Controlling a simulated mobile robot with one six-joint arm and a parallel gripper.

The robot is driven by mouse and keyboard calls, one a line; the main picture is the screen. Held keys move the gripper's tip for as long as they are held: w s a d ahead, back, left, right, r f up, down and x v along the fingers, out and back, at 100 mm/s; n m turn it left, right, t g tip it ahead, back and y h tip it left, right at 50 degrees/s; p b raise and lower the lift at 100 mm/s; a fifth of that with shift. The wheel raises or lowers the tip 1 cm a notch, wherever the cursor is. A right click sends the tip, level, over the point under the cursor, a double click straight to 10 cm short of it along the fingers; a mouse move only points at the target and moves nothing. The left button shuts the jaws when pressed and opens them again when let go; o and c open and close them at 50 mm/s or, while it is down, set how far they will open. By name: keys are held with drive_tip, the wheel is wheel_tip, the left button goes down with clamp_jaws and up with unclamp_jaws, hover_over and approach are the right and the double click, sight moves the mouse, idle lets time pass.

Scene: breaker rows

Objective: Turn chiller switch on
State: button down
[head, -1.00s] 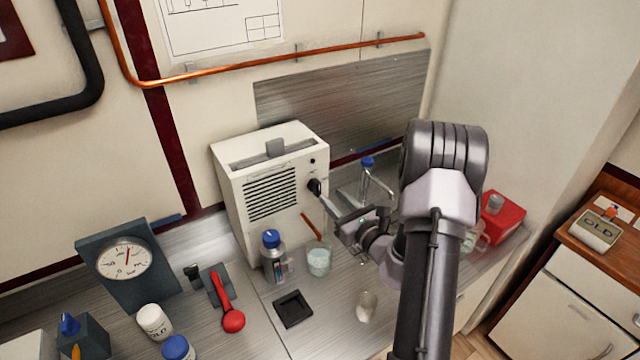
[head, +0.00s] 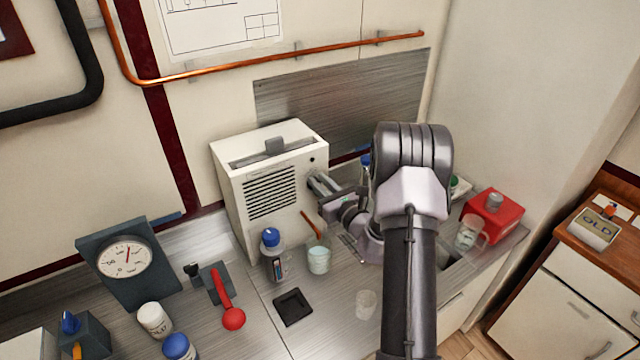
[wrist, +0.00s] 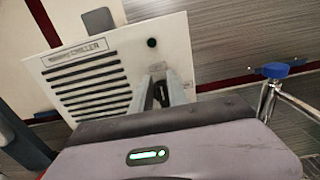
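The chiller (head: 272,195) is a white box with a black slotted grille, standing on the steel counter against the wall. In the wrist view its front panel (wrist: 112,76) carries a CHILLER label. My gripper (head: 317,181) is at the right side of that panel, where the switch is hidden in the head view. In the wrist view my gripper's two fingers (wrist: 163,92) stand apart, with the dark switch knob (wrist: 160,93) partly visible between them. I cannot make out clear contact or the knob's angle. A small dark round spot (wrist: 151,42) sits above it.
A blue-capped bottle (head: 273,256) and a beaker with a stirring rod (head: 319,259) stand close below my gripper. An empty glass (head: 366,303) is nearer the front. A red container (head: 493,216) and a glass mug (head: 470,233) are to the right. A gauge (head: 126,262) stands left.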

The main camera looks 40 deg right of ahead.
drive_tip(key=shift+s+f, duration=0.1)
drive_tip(key=shift+f, duration=0.2)
drive_tip(key=shift+m, duration=0.3)
drive_tip(key=m+p, duration=0.1)
drive_tip(key=m, duration=0.1)
drive_tip(key=d+m+p, duration=0.1)
drive_tip(key=m, duration=0.1)
drive_tip(key=shift+m+p, duration=0.3)
drive_tip(key=shift+d+f+m+p, duration=0.2)
drive_tip(key=shift+f+m+p, duration=0.35)
drive_tip(key=shift+m, duration=1.55)
drive_tip(key=shift+d+f+m+p, duration=0.25)
drive_tip(key=shift+m+p, duration=0.6)
drive_tip(key=shift+m, duration=1.25)
drive_tip(key=shift+d+f+m+p, duration=0.2)
drive_tip(key=shift+f+m+p, duration=0.35)
drive_tip(key=shift+m, duration=1.55)
drive_tip(key=shift+r, duration=0.1)
